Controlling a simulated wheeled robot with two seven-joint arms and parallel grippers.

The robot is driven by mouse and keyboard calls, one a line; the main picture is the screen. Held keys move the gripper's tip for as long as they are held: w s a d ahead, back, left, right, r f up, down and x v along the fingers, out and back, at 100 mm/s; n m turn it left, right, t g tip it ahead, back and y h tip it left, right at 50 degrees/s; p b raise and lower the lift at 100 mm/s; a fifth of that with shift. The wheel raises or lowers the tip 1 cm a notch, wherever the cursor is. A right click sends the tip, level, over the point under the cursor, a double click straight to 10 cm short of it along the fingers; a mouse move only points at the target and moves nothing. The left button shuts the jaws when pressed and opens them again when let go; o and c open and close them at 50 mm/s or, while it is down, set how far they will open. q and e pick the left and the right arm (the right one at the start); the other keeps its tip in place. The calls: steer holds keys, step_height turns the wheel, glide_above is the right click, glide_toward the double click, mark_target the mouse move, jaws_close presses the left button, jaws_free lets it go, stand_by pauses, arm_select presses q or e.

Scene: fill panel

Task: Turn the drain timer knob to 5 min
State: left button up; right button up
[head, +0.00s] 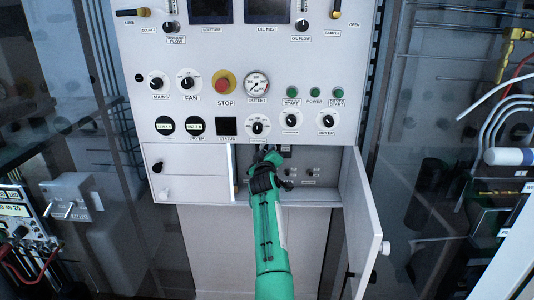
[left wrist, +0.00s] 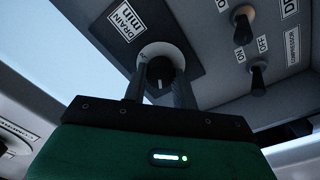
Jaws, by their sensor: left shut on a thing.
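The drain timer knob (left wrist: 160,70) is round and black, on a dark plate (left wrist: 125,30) labelled "DRAIN min" in the left wrist view. A short white mark shows on its lower side in that view. A pale dial ring surrounds it, but its numbers cannot be read. My left gripper (left wrist: 159,84) has one finger on each side of the knob and is shut on it. In the head view my left gripper (head: 264,172) reaches into the open lower compartment (head: 316,160) and hides the knob. My right gripper is in neither view.
The compartment's door (head: 361,215) stands open to the right of my green arm. Black toggle switches (left wrist: 257,80) sit beside the drain plate. Above is the main panel with gauges, a red STOP button (head: 223,84) and other knobs. A closed drawer (head: 190,188) is to the left.

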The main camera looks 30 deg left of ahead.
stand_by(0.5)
arm_select(q)
steer(key=o, duration=1)
